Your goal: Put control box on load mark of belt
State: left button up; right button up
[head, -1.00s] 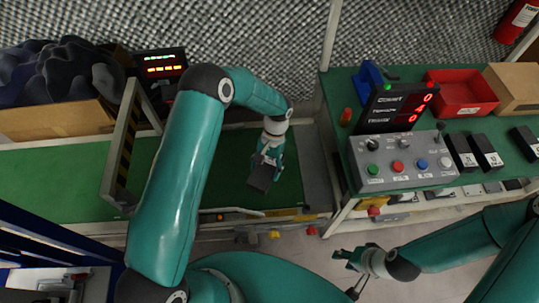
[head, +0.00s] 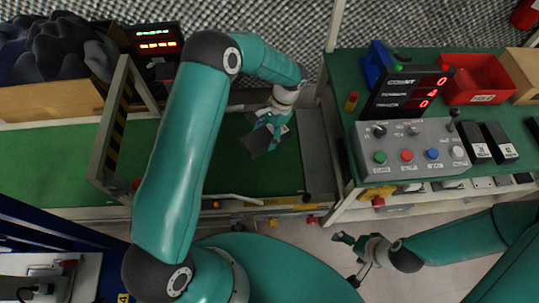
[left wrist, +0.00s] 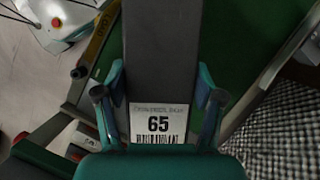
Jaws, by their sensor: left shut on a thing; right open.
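My left gripper (head: 271,127) is shut on a dark control box (head: 257,144) and holds it over the right part of the green belt (head: 222,160). In the left wrist view the control box (left wrist: 162,60) lies between the two fingers (left wrist: 160,105), with a white label reading 65 facing the camera. I cannot tell for sure whether the box touches the belt. My right gripper (head: 352,248) is open and empty over the floor, in front of the workbench.
The workbench (head: 344,100) at right bears a grey button panel (head: 415,145), a red count display (head: 407,92), more dark boxes (head: 489,143) and a red bin (head: 478,80). A striped frame (head: 116,125) spans the belt. A cardboard box (head: 60,83) of dark foam stands at left.

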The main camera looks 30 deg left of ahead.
pick_arm(q)
jog(key=w+a+r+m+t+b, duration=0.1)
jog(key=a+m+t+b, duration=0.3)
jog(key=m+b, duration=0.65)
jog(key=w+a+r+m+t+b, duration=0.1)
jog(key=a+m+t+b, duration=0.5)
jog(key=m, duration=0.7)
jog(key=f+b, duration=0.3)
jog(key=f, duration=0.2)
jog(key=f+g+b, duration=0.1)
jog(key=f+b, duration=0.1)
jog(key=f, duration=0.3)
jog(key=d+f+g+b, duration=0.1)
jog(key=f+b, duration=0.2)
jog(key=f, duration=0.2)
jog(key=shift+w+f+m+b, duration=0.15)
jog(key=shift+f+m+b, duration=0.1)
jog(key=shift+f+b, duration=0.1)
notch_tip(320, 180, down, 4)
jog(key=shift+f+b, duration=0.15)
jog(key=shift+b, duration=1.1)
pick_arm(e)
notch_tip(320, 180, down, 30)
pick_arm(q)
jog(key=o, duration=1.4)
jog(key=shift+d, duration=0.1)
